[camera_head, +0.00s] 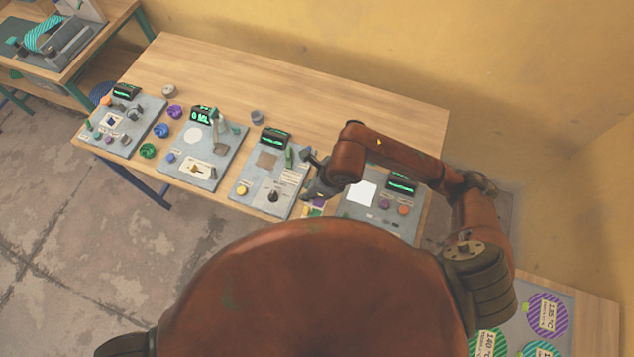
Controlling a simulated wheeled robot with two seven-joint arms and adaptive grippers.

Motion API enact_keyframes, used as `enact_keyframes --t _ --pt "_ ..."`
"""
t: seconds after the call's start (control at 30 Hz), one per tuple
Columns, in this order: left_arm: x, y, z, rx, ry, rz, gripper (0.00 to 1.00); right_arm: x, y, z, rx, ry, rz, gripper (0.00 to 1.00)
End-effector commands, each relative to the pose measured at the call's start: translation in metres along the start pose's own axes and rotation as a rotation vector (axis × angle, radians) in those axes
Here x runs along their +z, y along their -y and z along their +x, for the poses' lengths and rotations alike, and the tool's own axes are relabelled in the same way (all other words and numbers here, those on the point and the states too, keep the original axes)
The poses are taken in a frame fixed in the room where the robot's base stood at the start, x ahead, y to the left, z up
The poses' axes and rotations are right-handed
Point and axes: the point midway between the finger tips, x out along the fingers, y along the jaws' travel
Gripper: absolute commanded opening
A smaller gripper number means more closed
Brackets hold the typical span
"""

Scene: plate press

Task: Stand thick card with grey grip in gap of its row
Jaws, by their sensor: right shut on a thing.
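My right arm reaches over the table from the right. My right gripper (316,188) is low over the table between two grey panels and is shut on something. The held thing is small and mostly hidden by the gripper, so I cannot make out a card or a grey grip. Small yellow, purple and green pieces (315,208) show just below the gripper, partly covered by my body. I cannot tell whether they are cards in a row, and no gap can be made out. My left gripper is not in view.
The wooden table (360,93) carries several grey panels with green displays, one (268,185) left of the gripper, another (375,212) right of it. A small grey knob-like piece (257,117) stands behind. The table's back right is clear. Round striped plates (547,315) lie at lower right.

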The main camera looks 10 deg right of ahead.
Motion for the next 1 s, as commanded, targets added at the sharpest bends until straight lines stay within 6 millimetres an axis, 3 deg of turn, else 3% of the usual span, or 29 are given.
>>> enact_keyframes --t 0.1,0.4,0.63,0.83,1.0 --pt "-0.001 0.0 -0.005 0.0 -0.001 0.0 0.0 -0.004 0.03 0.012 -0.001 -0.004 0.006 0.0" --pt "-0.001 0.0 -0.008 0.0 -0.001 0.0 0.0 -0.017 0.065 0.057 0.002 0.0 0.001 0.0" --pt "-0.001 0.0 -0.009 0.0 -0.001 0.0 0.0 -0.021 0.075 0.069 0.002 -0.001 -0.001 0.0" --pt "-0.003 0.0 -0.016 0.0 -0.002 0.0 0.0 -0.031 0.074 0.093 0.004 -0.001 0.0 0.0" --pt "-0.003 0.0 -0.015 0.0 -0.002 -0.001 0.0 -0.032 0.075 0.097 0.001 0.001 -0.002 0.0"
